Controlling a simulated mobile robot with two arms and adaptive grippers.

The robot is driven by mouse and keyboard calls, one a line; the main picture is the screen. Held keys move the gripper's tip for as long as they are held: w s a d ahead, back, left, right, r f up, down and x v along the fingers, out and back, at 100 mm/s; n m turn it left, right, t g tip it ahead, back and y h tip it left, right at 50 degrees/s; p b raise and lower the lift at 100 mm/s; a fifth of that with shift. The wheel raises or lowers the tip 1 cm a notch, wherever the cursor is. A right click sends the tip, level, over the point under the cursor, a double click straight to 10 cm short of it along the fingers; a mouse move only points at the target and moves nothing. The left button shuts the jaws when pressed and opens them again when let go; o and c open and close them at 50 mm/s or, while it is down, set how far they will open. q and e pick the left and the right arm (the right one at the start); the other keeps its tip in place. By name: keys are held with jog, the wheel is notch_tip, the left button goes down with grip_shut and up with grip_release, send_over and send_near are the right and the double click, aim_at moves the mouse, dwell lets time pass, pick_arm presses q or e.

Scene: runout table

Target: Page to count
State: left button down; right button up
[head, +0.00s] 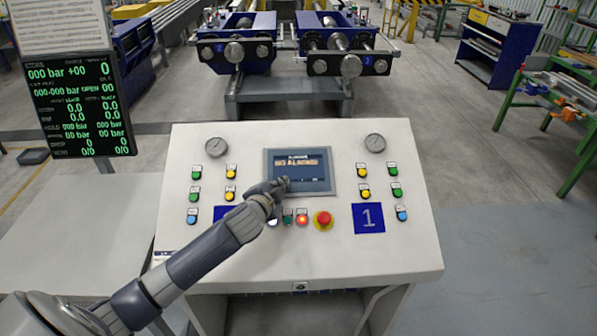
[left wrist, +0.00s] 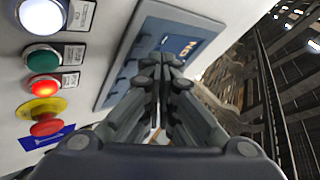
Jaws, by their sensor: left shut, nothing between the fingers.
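The control console (head: 300,255) has a sloped white panel with a small screen (head: 318,170) at its upper middle. The screen reads "NO ALARMS" in light letters, with smaller text above and below. My left gripper (head: 285,184) is shut and empty, its fingertips at the screen's lower left part; I cannot tell whether they touch it. In the left wrist view the shut fingers (left wrist: 160,68) point at the screen (left wrist: 165,55), and cover part of it. My right gripper is not in view.
Below the screen are a green button (head: 288,215), a lit red button (head: 302,219) and a red mushroom button (head: 323,219) on yellow. A display board (head: 78,108) stands left, and blue machinery (head: 237,45) behind.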

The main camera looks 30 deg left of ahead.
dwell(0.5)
pick_arm(q)
jog(key=shift+f, duration=0.1)
jog(key=shift+w+a+f, duration=0.1)
jog(key=shift+w+f, duration=0.05)
jog(key=shift+f, duration=0.15)
jog(key=shift+w+a+f+b, duration=0.1)
jog(key=shift+w+f+b, duration=0.1)
jog(key=shift+f+b, duration=0.15)
dwell(0.8)
jog(key=shift+s+d+r+p, duration=0.2)
jog(key=shift+s+r+p, duration=0.15)
jog(key=shift+r+p, duration=0.55)
jog(key=shift+f, duration=0.15)
